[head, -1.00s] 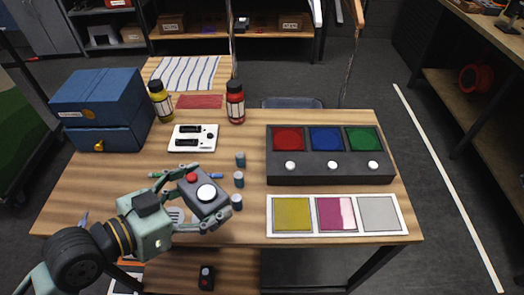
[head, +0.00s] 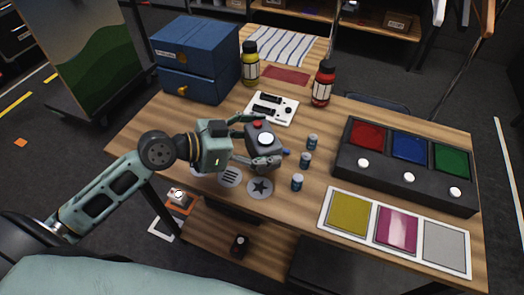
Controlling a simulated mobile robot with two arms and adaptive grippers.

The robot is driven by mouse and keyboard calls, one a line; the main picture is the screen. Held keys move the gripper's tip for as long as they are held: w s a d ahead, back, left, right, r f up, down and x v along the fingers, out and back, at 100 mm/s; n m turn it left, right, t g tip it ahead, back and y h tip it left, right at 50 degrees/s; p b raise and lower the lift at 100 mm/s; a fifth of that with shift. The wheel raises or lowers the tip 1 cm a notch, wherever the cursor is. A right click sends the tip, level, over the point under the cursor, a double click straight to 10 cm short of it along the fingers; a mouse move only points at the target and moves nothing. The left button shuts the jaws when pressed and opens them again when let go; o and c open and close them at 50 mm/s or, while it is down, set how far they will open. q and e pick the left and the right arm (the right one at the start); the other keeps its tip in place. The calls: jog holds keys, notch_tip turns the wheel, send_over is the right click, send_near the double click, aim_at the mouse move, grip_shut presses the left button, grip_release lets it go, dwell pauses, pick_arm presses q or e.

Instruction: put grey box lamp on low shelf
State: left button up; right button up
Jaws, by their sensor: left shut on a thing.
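The grey box lamp (head: 252,140) has a red button and a round white lamp on its top. My left gripper (head: 262,146) is shut on it, with one finger on its far side and one on its near side. They are over the table, left of the small vials. Whether the box touches the tabletop is unclear. The low shelf (head: 205,236) is the wooden board under the table's front edge, partly hidden by the tabletop. A small dark box (head: 240,246) stands on it. My right gripper is not in view.
Several blue-capped vials (head: 305,160) stand right of the lamp. Round coasters (head: 260,187) lie at the front edge. A dark button panel (head: 405,165), a colour card (head: 396,230), bottles (head: 323,83) and a blue drawer box (head: 196,60) take up more of the tabletop (head: 145,125).

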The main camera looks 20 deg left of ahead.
pick_arm(q)
jog(key=shift+w+a, duration=0.1)
jog(key=shift+w, duration=0.15)
jog(key=shift+f, duration=2.15)
jog(key=o, duration=1.6)
jog(key=shift+o, duration=0.2)
